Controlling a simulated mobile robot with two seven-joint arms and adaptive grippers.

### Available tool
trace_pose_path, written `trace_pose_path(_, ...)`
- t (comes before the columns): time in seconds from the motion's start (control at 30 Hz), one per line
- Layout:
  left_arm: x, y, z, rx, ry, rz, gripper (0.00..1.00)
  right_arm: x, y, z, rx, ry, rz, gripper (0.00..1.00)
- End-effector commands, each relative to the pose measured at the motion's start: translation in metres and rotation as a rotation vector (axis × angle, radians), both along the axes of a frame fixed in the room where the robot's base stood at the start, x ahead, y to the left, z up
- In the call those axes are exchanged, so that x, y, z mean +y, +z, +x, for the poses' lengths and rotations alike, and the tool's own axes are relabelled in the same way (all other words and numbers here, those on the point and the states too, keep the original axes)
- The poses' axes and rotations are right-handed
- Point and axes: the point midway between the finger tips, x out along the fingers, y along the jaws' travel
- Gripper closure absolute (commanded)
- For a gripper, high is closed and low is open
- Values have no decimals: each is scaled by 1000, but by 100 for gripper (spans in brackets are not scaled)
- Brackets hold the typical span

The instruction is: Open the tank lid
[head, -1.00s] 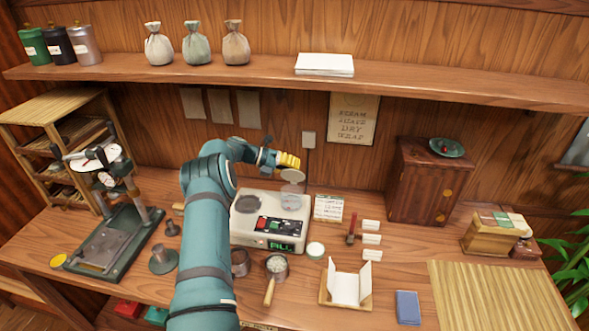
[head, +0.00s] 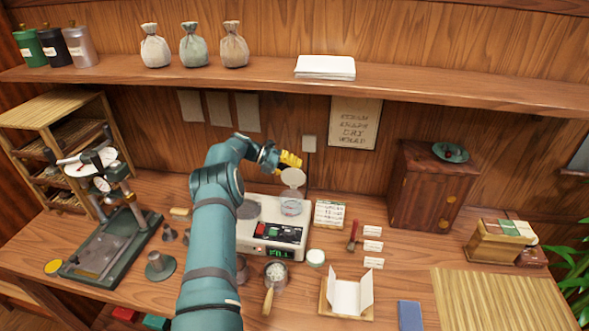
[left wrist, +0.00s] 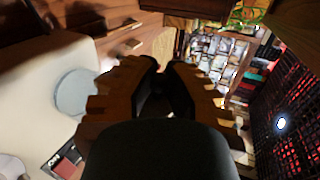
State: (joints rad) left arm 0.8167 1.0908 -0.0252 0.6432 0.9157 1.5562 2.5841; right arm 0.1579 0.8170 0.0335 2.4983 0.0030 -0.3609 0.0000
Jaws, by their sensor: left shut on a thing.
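The white machine (head: 268,247) stands mid-bench, with a green-lit display and buttons on its front. Its round tank (head: 291,209) is at the back right of its top and shows open from above. The pale round tank lid (head: 293,179) stands tilted up steeply over the tank's back edge. My left gripper (head: 291,160) has yellow fingers at the lid's upper rim and is shut on it. In the left wrist view the fingers (left wrist: 158,80) fill the middle, and the lid between them cannot be made out. My right gripper is out of view.
A press with a dial (head: 105,225) stands at left. A strainer with a wooden handle (head: 274,276) and a small round white-topped jar (head: 316,257) stand before the machine. A shelf (head: 420,87) runs above the bench. A brown cabinet (head: 430,188) stands at right.

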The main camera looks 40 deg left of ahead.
Motion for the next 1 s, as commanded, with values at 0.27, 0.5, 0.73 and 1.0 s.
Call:
trace_pose_path(0.27, 1, 3, 1, -5, 1, 1, 52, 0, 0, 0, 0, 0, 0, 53)
trace_pose_path(0.5, 0, 2, 0, -4, 1, 1, 52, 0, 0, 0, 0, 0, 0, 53)
trace_pose_path(0.73, 0, 25, 1, -6, 0, 3, 52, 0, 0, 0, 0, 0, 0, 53)
trace_pose_path(1.0, 0, 77, 1, -11, -1, 2, 52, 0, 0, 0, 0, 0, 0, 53)
